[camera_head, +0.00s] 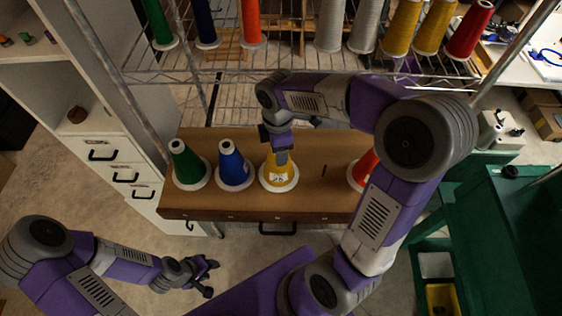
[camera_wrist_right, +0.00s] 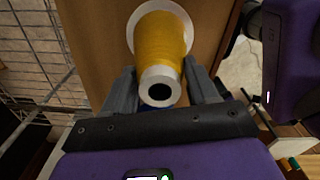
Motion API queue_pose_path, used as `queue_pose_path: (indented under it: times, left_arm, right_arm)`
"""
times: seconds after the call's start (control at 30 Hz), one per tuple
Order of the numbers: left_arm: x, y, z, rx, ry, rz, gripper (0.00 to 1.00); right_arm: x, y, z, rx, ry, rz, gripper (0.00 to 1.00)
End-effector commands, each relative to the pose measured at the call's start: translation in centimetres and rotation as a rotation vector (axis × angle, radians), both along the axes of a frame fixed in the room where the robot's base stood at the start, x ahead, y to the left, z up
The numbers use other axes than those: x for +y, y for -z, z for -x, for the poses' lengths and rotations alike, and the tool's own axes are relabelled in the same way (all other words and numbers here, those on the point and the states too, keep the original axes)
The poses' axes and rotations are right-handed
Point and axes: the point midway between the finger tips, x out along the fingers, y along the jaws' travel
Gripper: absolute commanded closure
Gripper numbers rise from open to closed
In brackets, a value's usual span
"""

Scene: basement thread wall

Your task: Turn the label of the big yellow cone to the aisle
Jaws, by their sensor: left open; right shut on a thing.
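The big yellow cone (camera_head: 279,177) stands upright on the brown wooden bench top, with a white base rim and a pale label patch on its front side in the head view. It also shows in the right wrist view (camera_wrist_right: 160,42), where its white top ring lies between the fingers. My right gripper (camera_head: 278,150) comes down on the cone from above and is shut on its upper part. It shows in the right wrist view too (camera_wrist_right: 163,88). My left gripper (camera_head: 207,278) is open and empty, low over the floor in front of the bench.
A green cone (camera_head: 187,166) and a blue cone (camera_head: 232,166) stand left of the yellow one. An orange cone (camera_head: 364,171) stands to the right, partly behind my arm. A wire rack (camera_head: 190,76) with more cones is behind. A green cart (camera_head: 508,240) stands at right.

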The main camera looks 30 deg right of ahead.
Motion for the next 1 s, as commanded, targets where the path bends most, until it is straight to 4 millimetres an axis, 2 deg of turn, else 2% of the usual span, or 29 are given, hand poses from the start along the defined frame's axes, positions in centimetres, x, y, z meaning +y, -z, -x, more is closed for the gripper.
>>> queue_pose_path:
  times: [0.07, 0.1, 0.27, 0.53, 0.63, 1.0]
  left_arm:
    - [0.0, 0.0, 0.0, 0.0, 0.0, 0.0, 0.57]
    - [0.0, 0.0, 0.0, 0.0, 0.0, 0.0, 0.57]
    - [0.0, 0.0, 0.0, 0.0, 0.0, 0.0, 0.57]
    - [0.0, 0.0, 0.0, 0.0, 0.0, 0.0, 0.57]
    - [0.0, -0.1, 0.0, 0.0, 0.0, 0.0, 0.57]
    - [0.0, -0.6, 0.0, 0.0, 0.0, 0.0, 0.57]
  right_arm:
    - [0.0, 0.0, 0.0, -0.001, 0.0, -0.001, 0.69]
    - [0.0, 0.0, 0.0, -0.001, 0.0, 0.0, 0.37]
    - [0.0, 0.0, 0.0, 0.0, 0.0, 0.0, 0.13]
    - [0.0, 0.0, 0.0, 0.002, 0.001, -0.001, 0.12]
    - [0.0, -0.6, 0.0, -0.001, 0.001, 0.0, 0.12]
    - [0.0, -6.4, -0.1, -0.002, 0.001, 0.0, 0.12]
